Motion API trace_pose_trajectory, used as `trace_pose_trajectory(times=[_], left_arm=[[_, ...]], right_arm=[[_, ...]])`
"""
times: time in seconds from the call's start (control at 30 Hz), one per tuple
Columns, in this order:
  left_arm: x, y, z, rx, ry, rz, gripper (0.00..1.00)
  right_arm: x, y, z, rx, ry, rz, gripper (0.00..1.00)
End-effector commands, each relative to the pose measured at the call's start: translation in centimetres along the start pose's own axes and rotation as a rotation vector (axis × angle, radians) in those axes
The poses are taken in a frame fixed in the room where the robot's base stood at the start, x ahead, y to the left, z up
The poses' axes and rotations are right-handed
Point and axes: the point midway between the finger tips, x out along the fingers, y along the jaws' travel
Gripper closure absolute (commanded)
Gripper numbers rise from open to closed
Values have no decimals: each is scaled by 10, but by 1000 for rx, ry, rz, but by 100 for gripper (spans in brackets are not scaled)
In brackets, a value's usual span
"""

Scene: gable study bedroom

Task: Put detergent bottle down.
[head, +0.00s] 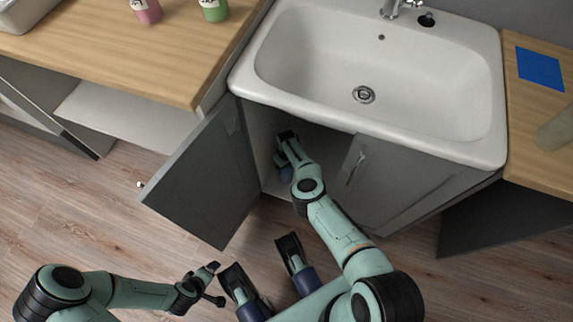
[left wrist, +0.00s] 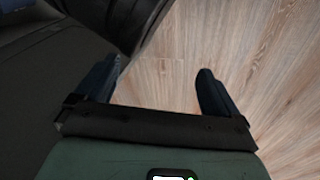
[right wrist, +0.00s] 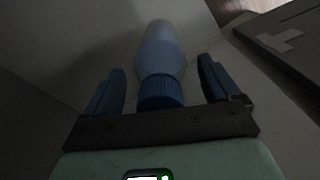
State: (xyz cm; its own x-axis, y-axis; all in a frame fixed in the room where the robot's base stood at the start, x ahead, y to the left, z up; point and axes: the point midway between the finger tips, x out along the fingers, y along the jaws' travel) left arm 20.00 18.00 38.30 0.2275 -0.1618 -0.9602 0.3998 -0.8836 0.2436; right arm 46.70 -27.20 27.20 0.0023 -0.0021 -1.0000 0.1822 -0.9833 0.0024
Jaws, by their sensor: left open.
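The detergent bottle (right wrist: 160,58) shows in the right wrist view as a pale blue body with a darker blue ribbed cap. It is inside the dim sink cabinet, with the cap end towards my right gripper. My right gripper (right wrist: 160,88) is open, with a finger on each side of the cap and a visible gap on both sides. In the head view my right gripper (head: 287,150) reaches into the cabinet under the sink, and the bottle is hard to make out there. My left gripper (head: 215,284) is open and empty, low over the floor; its spread fingers show in the left wrist view (left wrist: 158,88).
The left cabinet door (head: 205,175) stands open beside my right arm; the right door (head: 400,185) is on its other side. The sink (head: 480,140) overhangs the cabinet opening. Pink (head: 146,10) and green (head: 214,9) bottles stand on the left counter (head: 150,55).

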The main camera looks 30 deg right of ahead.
Motion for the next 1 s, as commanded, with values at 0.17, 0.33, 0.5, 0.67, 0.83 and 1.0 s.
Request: trace_pose_trajectory(times=[0.17, 0.33, 0.5, 0.67, 0.83, 1.0], left_arm=[[0, 0, 0, 0, 1, 0, 4], [-7, 5, -4, 4, 11, 8, 4], [-35, 19, 9, 17, -23, 27, 4], [-60, 27, 39, 27, -115, 33, 4], [-88, 33, 69, 36, -214, 37, 4], [-111, 37, 89, 41, -282, 36, 4]], right_arm=[[0, 0, 0, 0, -1, 0, 10], [-8, 1, 1, 1, -1, 1, 10], [-38, 1, 0, -1, 1, 1, 10], [-64, 1, 0, -1, 0, 2, 10], [-88, 0, 0, 0, 0, 1, 10], [-109, 0, 0, 0, 0, 0, 10]])
